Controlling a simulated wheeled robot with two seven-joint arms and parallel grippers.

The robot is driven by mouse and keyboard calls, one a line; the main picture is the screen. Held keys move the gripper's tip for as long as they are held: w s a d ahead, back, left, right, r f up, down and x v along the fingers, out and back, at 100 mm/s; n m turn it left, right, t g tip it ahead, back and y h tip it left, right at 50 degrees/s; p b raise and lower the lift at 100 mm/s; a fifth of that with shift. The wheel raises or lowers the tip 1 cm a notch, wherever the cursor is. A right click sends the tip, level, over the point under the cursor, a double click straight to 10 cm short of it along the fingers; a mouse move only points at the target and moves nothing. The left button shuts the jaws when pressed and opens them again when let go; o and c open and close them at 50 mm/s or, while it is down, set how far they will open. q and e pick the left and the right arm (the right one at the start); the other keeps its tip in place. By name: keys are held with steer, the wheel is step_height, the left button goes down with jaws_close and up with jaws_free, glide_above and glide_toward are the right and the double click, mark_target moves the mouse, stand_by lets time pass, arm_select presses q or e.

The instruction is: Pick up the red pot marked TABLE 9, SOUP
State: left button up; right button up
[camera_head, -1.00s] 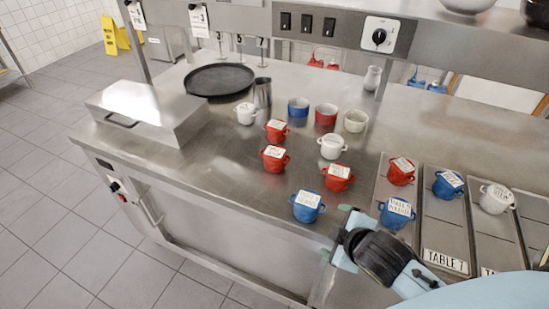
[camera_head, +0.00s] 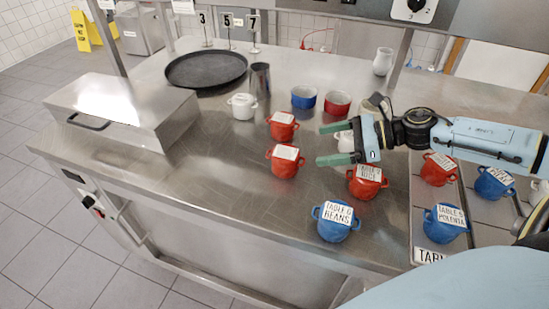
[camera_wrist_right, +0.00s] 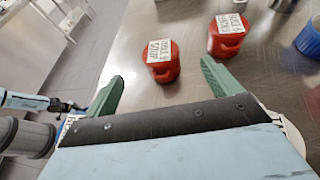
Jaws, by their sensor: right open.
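The red pot marked TABLE 9, SOUP (camera_wrist_right: 165,71) stands upright on the steel counter, its label readable in the right wrist view. In the head view, it appears to be the nearer of two red pots left of my right gripper (camera_head: 325,146), where its label on the lid is too small to read; there the red pot (camera_head: 284,169) is just beyond the fingertips. My right gripper is open and empty, its green fingers (camera_wrist_right: 158,84) pointing toward the pot without touching it. My left gripper is not clearly seen.
Another red pot (camera_head: 283,132) stands just behind. A white pot (camera_head: 345,142) is partly hidden by my gripper.

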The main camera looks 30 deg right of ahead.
mark_target(286, 152)
steer(key=shift+b+x, duration=0.45)
steer(key=shift+x, duration=0.55)
steer(key=shift+a+f, duration=0.2)
steer(key=shift+a, duration=0.15)
steer(key=x, duration=0.4)
steer(key=shift+w, duration=0.15)
steer(key=shift+x, duration=1)
steer(key=p+x, duration=0.1)
steer(key=x, duration=0.3)
steer(key=shift+f, duration=0.25)
arm_select(q)
steer(key=s, duration=0.3)
steer(key=shift+s+f+g, duration=0.1)
steer(key=shift+g, duration=0.2)
arm_select(e)
steer(key=c, duration=1.3)
steer(key=shift+o, duration=0.2)
steer(key=shift+r, duration=0.1)
